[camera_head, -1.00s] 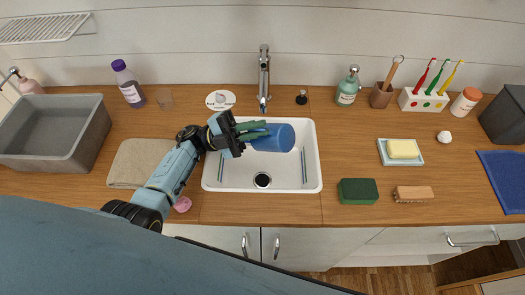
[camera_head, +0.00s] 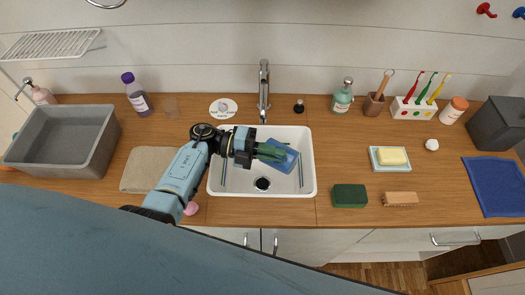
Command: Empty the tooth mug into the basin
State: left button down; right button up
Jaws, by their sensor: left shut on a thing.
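The blue tooth mug (camera_head: 288,160) is held over the white basin (camera_head: 240,184) and is tilted well over from upright. My left gripper (camera_head: 273,151) reaches in from the left and is shut on the mug, its green fingers across the mug's side. The fingers hide part of the mug, and I cannot see into it. The black drain (camera_head: 262,184) shows in the basin floor in front of the mug. No poured contents can be made out. My right gripper is not in view.
The tap (camera_head: 263,85) stands behind the basin. A grey tub (camera_head: 88,150) and a folded towel (camera_head: 145,168) are on the left. A green sponge (camera_head: 349,195), a brush (camera_head: 400,198) and a soap dish (camera_head: 374,160) lie on the right. The counter's front right is mostly clear.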

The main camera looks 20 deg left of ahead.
aim_at(287, 170)
pick_arm(q)
jog(key=shift+s+d+f+m+y+p, duration=0.1)
jog(key=shift+d+f+m+y+p, duration=0.05)
jog(key=shift+d+y+p, duration=0.3)
jog(key=shift+s+d+f+m+y+p, duration=0.15)
jog(key=shift+d+y+p, duration=0.2)
jog(key=shift+y+p, duration=0.2)
jog(key=shift+s+d+f+m+y+p, duration=0.1)
jog(key=shift+d+f+m+y+p, duration=0.15)
jog(key=shift+d+y+p, duration=0.25)
jog(key=shift+s+d+f+m+y+p, duration=0.15)
jog(key=shift+d+f+y+p, duration=0.25)
jog(key=shift+d, duration=0.2)
notch_tip(287, 170, down, 5)
jog(key=d+m+y+p, duration=0.2)
jog(key=d+y+p, duration=0.15)
jog(key=y, duration=0.25)
jog(key=d+r+y, duration=0.1)
jog(key=s+d+r+t+y, duration=0.1)
jog(key=d+y, duration=0.1)
jog(key=shift+r+t+y+p, duration=0.3)
jog(key=shift+r, duration=0.05)
jog(key=shift+d+f+y, duration=0.15)
jog(key=shift+y, duration=0.25)
